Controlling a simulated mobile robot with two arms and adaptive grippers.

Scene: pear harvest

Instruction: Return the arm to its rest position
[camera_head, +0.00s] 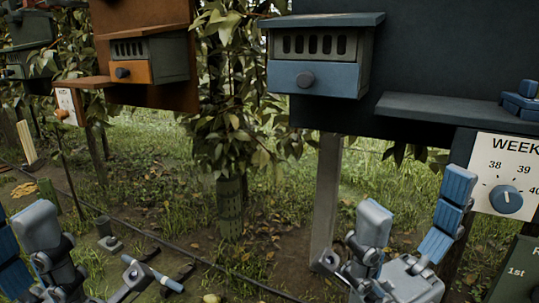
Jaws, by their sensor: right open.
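My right gripper (412,215) is at the lower right, with its grey and blue fingers pointing up and spread apart. Nothing shows between them. It is in front of a pale post and left of the dial panel. My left gripper (40,232) is at the lower left, cut off by the picture's edge. Its grey and blue finger parts show, but its opening is not clear. No rest position is marked in view.
A blue drawer box (316,77) hangs on a dark board, beside a dark shelf (455,108). A dial panel (508,170) reads "WEEK". An orange drawer box (150,70) is further left. A leafy trunk (230,205) stands mid-view. Grassy ground lies below.

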